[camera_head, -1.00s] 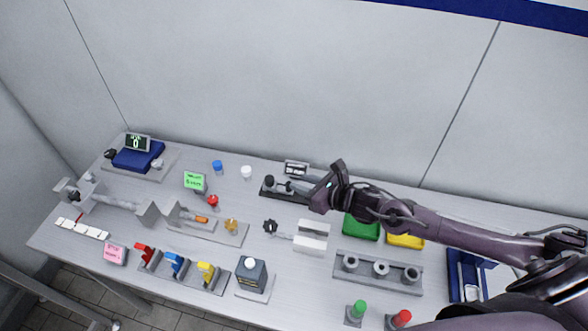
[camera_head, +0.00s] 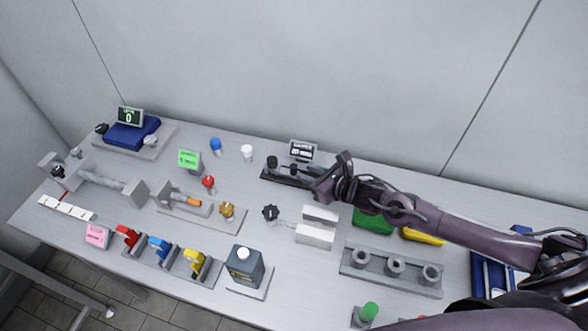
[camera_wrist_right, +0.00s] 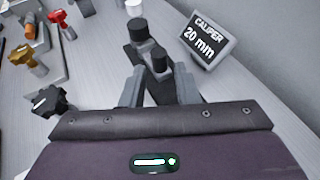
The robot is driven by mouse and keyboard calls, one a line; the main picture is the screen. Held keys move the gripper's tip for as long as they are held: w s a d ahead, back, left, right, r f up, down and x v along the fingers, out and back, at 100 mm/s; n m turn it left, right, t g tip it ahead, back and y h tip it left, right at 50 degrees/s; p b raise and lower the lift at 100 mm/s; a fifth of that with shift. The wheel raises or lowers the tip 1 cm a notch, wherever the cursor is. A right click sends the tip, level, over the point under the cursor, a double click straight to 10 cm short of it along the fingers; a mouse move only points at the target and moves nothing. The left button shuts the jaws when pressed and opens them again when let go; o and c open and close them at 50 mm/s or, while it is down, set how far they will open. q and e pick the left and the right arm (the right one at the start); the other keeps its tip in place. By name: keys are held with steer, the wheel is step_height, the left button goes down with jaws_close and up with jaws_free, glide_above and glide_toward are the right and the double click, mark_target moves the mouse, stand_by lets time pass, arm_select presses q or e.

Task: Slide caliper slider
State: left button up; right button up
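The caliper is a dark rail (camera_head: 274,177) lying at the back of the table, with a fixed dark post (camera_head: 272,161) at its left end. It also shows in the right wrist view, with the post (camera_wrist_right: 138,30) farther off and the round slider knob (camera_wrist_right: 158,62) nearer. Its display (camera_wrist_right: 206,40) reads 20 mm. My right gripper (camera_wrist_right: 160,80) is open at the caliper. Its grey fingers stand either side of the slider knob, with gaps visible. In the head view my right gripper (camera_head: 312,174) hides part of the rail. My left gripper is not in view.
A black knob (camera_head: 270,212) with pale blocks (camera_head: 315,235) stands in front of the caliper. Blue (camera_head: 216,146) and white (camera_head: 247,152) buttons are to its left. Green (camera_head: 372,221) and yellow (camera_head: 424,236) trays lie under my right arm. The wall is close behind.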

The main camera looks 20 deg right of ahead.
mark_target(294, 166)
steer(key=shift+p+x, duration=0.55)
steer(key=shift+x, duration=2.6)
steer(key=shift+a, duration=0.1)
steer(key=shift+c, duration=0.5)
jaws_close()
